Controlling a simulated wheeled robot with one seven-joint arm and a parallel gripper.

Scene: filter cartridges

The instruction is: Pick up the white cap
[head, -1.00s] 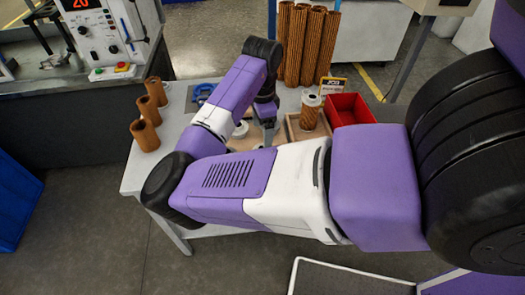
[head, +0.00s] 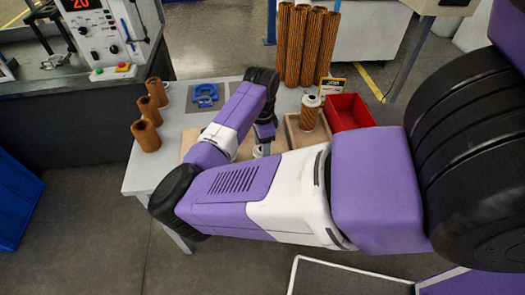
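My gripper (head: 263,143) points down over a light wooden board (head: 247,146) on the table, behind my forearm. A small white round thing (head: 258,152), which looks like the white cap, shows at its fingertips. My arm's upper link hides its near side. The fingers are too small and covered to tell whether they are open or closed on it. A cartridge with a white top (head: 311,112) stands upright in a wooden tray (head: 293,138) to the right of my gripper.
Several tall brown tubes (head: 305,45) stand at the back. A red bin (head: 349,111) and a yellow-black sign (head: 330,88) are at the right. Three short brown tubes (head: 146,136) stand at the left. A blue fixture (head: 205,95) lies on a grey mat.

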